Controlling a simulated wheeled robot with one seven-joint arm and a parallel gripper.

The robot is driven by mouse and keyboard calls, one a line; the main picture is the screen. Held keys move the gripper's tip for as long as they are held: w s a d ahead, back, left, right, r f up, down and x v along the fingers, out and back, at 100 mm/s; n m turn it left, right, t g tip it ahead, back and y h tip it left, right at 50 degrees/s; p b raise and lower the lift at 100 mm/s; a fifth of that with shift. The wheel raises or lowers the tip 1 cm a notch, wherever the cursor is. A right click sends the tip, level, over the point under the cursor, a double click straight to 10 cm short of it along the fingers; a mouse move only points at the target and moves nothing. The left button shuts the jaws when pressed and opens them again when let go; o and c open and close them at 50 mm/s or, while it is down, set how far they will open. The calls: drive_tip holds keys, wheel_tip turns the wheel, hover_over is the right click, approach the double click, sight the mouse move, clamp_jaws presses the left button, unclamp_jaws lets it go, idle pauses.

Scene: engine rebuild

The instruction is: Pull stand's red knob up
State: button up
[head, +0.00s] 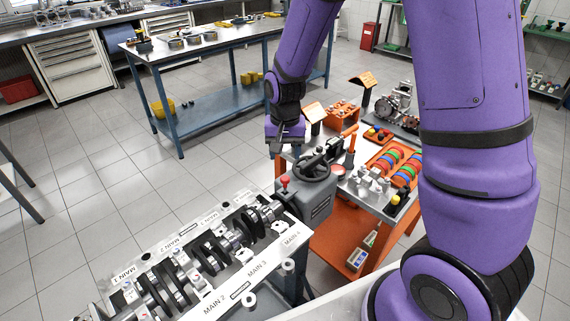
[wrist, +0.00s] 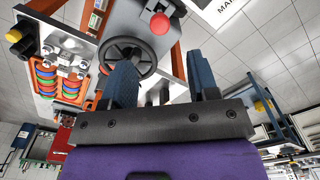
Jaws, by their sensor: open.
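The red knob (head: 285,180) is a small ball on the grey engine stand's head (head: 317,203), left of the black handwheel (head: 311,168). In the wrist view the red knob (wrist: 160,23) lies beyond the fingertips, near the top. The handwheel (wrist: 127,62) there is partly behind the left finger. My gripper (head: 286,142) hangs above and behind the knob in the head view. In the wrist view my gripper (wrist: 163,75) shows two blue-grey fingers apart, with nothing held between them and not touching the knob.
An engine block with a crankshaft (head: 205,247) is mounted on the stand at front left. An orange cart (head: 335,250) with coloured rings (head: 395,160), tools and parts stands close at right. A blue workbench (head: 215,85) is behind. The tiled floor at left is free.

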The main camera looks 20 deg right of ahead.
drive_tip(key=shift+r, duration=1.3)
drive_tip(key=s+d+r+n+t, duration=0.1)
drive_tip(key=s+d+r, duration=0.1)
drive_tip(key=s+r, duration=0.45)
drive_tip(key=s+d+r+n+t, duration=0.15)
drive_tip(key=s+r, duration=0.25)
drive_tip(key=r, duration=0.6)
drive_tip(key=s+d+r+n+t, duration=0.1)
drive_tip(key=s+r, duration=0.2)
drive_tip(key=s, duration=0.4)
drive_tip(key=s+d+r+n+t, duration=0.1)
drive_tip(key=s+d+r, duration=0.1)
drive_tip(key=s+r, duration=0.2)
drive_tip(key=s, duration=0.2)
drive_tip(key=shift+s+t, duration=0.35)
